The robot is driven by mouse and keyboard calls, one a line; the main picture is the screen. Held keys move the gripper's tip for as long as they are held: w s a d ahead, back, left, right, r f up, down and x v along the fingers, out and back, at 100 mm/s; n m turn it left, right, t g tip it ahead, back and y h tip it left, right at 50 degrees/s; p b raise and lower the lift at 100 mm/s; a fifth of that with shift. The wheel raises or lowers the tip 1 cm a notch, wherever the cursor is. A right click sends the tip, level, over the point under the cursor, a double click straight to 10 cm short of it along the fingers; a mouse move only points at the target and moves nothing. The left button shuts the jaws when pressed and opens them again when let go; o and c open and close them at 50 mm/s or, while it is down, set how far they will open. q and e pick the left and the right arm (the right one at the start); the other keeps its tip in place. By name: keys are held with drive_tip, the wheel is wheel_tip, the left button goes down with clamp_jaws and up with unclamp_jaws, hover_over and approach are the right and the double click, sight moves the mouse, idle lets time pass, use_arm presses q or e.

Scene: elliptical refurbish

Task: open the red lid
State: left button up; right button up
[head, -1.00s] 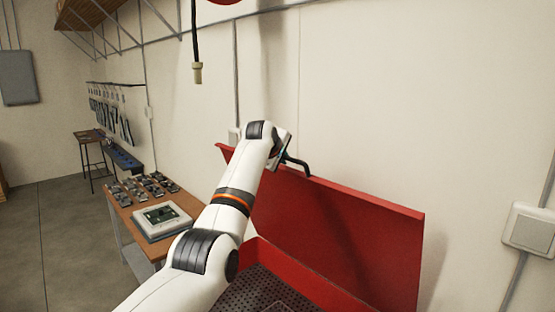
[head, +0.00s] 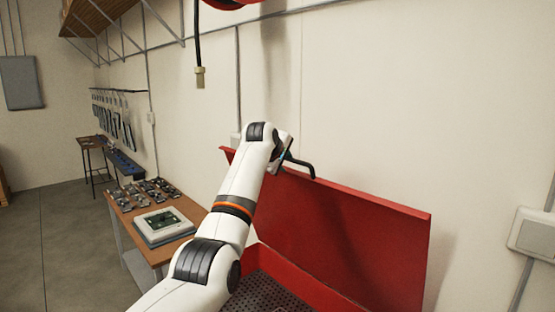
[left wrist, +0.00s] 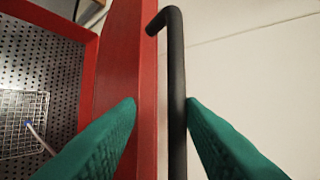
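The red lid (head: 340,235) stands raised, near upright, close to the wall in the head view. Its black handle (head: 300,164) sticks out at the top edge and also shows in the left wrist view (left wrist: 174,75). My left gripper (head: 284,158) is at the handle, partly hidden by my own arm in the head view. In the left wrist view its green fingers (left wrist: 163,100) are apart, with the handle and the lid's red edge (left wrist: 148,110) between them. The right finger is close to the handle; contact is unclear. My right gripper is out of view.
The red bin (head: 305,288) under the lid has a perforated dark floor; a wire basket (left wrist: 22,115) lies in it. A wooden table (head: 125,212) with small parts and a white device (head: 163,224) stands to the left. The wall (head: 400,100) is right behind the lid.

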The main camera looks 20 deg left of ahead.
use_arm(q)
drive_tip(key=b+v, duration=0.5)
drive_tip(key=v, duration=0.5)
drive_tip(key=shift+d, duration=0.15)
drive_tip(key=shift+s, duration=0.1)
